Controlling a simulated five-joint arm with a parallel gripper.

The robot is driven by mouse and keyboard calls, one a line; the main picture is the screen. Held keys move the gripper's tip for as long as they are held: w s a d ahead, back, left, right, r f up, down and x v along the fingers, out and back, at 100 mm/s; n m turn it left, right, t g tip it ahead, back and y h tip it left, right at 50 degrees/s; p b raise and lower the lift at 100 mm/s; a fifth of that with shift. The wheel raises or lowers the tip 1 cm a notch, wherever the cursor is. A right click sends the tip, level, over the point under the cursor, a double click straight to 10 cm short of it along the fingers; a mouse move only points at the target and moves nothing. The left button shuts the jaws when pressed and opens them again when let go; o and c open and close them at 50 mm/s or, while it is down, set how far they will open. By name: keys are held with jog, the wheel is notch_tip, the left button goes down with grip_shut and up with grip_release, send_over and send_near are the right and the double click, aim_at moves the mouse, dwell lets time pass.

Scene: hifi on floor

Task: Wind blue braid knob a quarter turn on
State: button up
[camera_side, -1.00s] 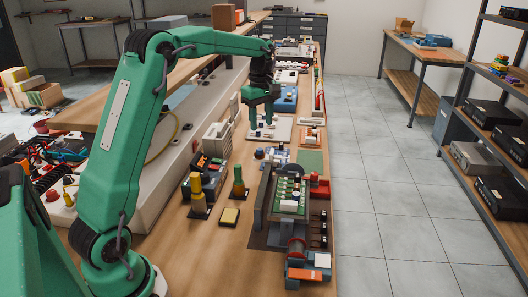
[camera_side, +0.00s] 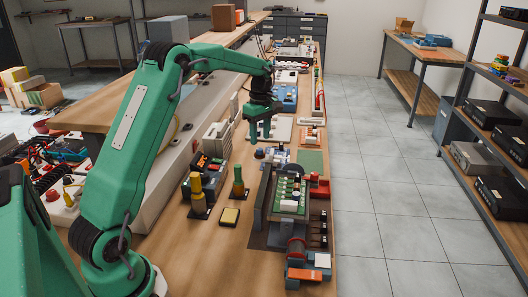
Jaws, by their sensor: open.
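A small dark blue round knob (camera_side: 259,153) sits low on the bench, at the left of a blue-and-white item (camera_side: 277,157). It looks like the blue braid knob, but it is too small to make out its turn position or any marks. My gripper (camera_side: 260,138) points down with its two fingers apart and nothing visible between them. The fingertips appear just above and behind the knob in the picture. I cannot tell the exact gap, but I see no contact.
A green circuit board (camera_side: 289,190) in a holder stands nearer the camera. A white device (camera_side: 216,141) is left of my gripper. Bare bench lies at the front.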

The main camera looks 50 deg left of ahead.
aim_at(260, 149)
jog(key=shift+s+f, duration=0.1)
jog(key=shift+f, duration=1.9)
grip_shut()
jog(key=shift+m, duration=0.3)
